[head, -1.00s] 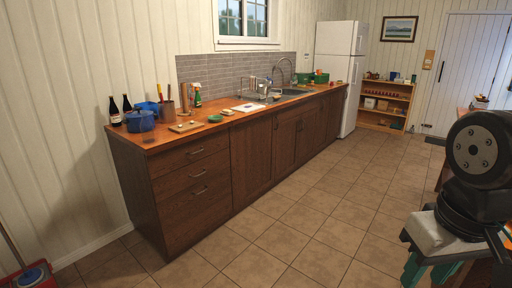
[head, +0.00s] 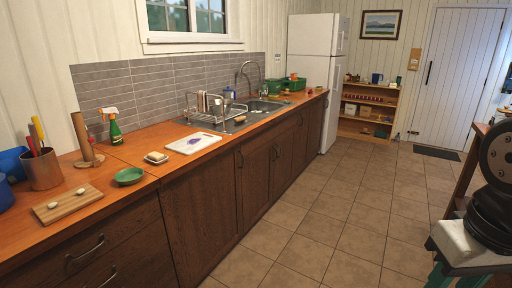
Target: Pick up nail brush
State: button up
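A small tan and whitish block (head: 156,158) lies on the wooden counter in the head view, between the green dish and the white board. It may be the nail brush, but it is too small to be sure. A dark arm link of mine shows at the right edge. My gripper itself is not in view.
The wooden counter (head: 131,152) holds a green dish (head: 129,176), a cutting board (head: 54,209), a copper utensil pot (head: 41,170), a spray bottle (head: 115,131), a white board (head: 183,147) and a dish rack (head: 203,118). The tiled floor (head: 315,210) is clear.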

aim_at(238, 119)
jog(key=u, duration=0.2)
jog(key=i, duration=1.5)
jog(key=u, duration=0.3)
